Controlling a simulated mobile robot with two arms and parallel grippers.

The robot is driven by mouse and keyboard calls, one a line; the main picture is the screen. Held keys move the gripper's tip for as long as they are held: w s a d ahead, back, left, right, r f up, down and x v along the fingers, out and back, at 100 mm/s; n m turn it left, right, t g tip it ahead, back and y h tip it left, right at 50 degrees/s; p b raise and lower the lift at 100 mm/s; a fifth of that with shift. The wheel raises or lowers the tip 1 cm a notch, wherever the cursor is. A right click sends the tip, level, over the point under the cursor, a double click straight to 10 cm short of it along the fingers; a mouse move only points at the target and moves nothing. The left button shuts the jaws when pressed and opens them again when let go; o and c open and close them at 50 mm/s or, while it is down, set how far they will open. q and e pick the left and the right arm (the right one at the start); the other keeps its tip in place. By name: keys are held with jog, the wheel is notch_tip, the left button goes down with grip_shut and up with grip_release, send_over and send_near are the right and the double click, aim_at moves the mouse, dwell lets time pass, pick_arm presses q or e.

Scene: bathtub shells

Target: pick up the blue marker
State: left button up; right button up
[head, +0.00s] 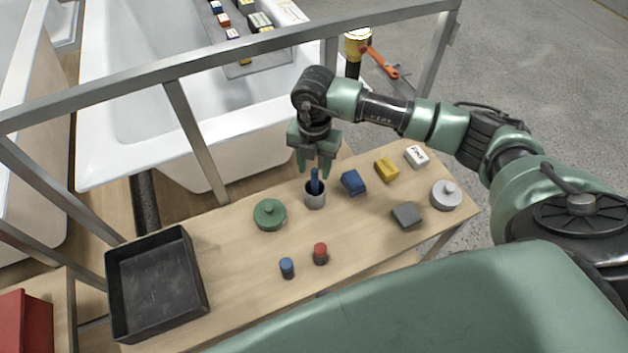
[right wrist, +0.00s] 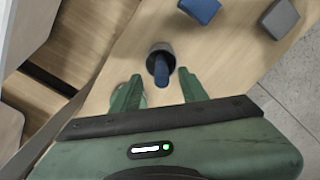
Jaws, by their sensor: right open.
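The blue marker (head: 315,180) stands upright in a small grey cup (head: 315,199) on the wooden table. In the right wrist view the marker (right wrist: 161,73) rises from the dark cup (right wrist: 158,53) towards me, ahead of the fingers. My right gripper (head: 315,170) is open and points down over the cup, with its fingertips around the upper part of the marker or just beside it. The right wrist view shows its two fingers (right wrist: 160,90) apart, with nothing clamped between them. My left gripper is not in view.
Near the cup are a green lidded pot (head: 269,214), a blue block (head: 353,182) and a yellow block (head: 386,169). Blue (head: 287,267) and red (head: 320,253) small cylinders stand in front. A black tray (head: 155,285) is at left. A metal rail (head: 200,130) runs behind the table.

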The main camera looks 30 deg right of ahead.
aim_at(315, 177)
notch_tip(315, 177, down, 3)
jog(key=shift+s+r+p, duration=0.1)
jog(key=shift+s+p, duration=0.05)
jog(key=shift+p, duration=0.25)
jog(key=shift+f, duration=0.85)
grip_shut()
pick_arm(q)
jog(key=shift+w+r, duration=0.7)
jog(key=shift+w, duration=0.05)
pick_arm(e)
jog(key=shift+r, duration=0.1)
